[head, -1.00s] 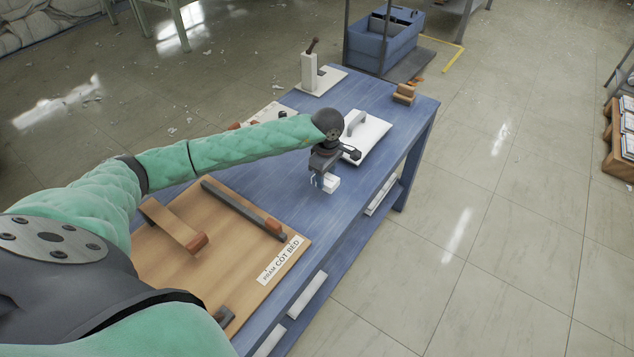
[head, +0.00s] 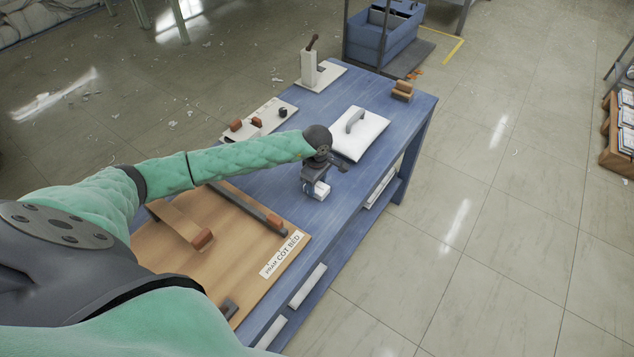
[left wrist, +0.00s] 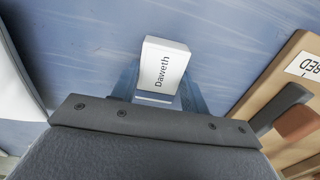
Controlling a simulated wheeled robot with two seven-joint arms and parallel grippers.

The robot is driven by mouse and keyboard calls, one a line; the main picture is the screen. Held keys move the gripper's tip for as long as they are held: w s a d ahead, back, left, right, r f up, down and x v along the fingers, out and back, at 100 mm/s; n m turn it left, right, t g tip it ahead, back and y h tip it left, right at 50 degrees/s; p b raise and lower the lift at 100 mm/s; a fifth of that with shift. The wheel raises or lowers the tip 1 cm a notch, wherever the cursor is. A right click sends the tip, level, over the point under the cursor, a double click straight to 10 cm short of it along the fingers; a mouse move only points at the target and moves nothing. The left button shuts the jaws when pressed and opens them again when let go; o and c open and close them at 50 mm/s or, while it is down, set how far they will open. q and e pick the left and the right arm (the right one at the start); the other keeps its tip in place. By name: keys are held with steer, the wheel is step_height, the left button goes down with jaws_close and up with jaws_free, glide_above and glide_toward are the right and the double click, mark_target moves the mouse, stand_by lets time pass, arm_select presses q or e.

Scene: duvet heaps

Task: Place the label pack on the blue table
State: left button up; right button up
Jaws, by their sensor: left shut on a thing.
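The label pack (head: 321,190) is a small white block. In the left wrist view the label pack (left wrist: 163,68) shows the printed word "Daweth". My left gripper (head: 313,187) is shut on it, low over the blue table (head: 256,190). In the left wrist view the left gripper's bluish fingers (left wrist: 160,95) lie on both sides of the pack, partly hidden by the wrist housing. I cannot tell whether the pack's underside touches the tabletop. My right gripper is not in view.
A wooden board (head: 225,243) with a bar and blocks lies nearer me, left of the pack. A white plate with a grey handle (head: 357,134) lies beyond it. Farther back are a white board with brown blocks (head: 258,121), a white stand (head: 310,70) and wooden blocks (head: 402,90).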

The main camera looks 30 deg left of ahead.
arm_select(q)
steer(key=shift+f, duration=0.1)
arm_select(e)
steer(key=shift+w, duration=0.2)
arm_select(q)
steer(key=o, duration=1)
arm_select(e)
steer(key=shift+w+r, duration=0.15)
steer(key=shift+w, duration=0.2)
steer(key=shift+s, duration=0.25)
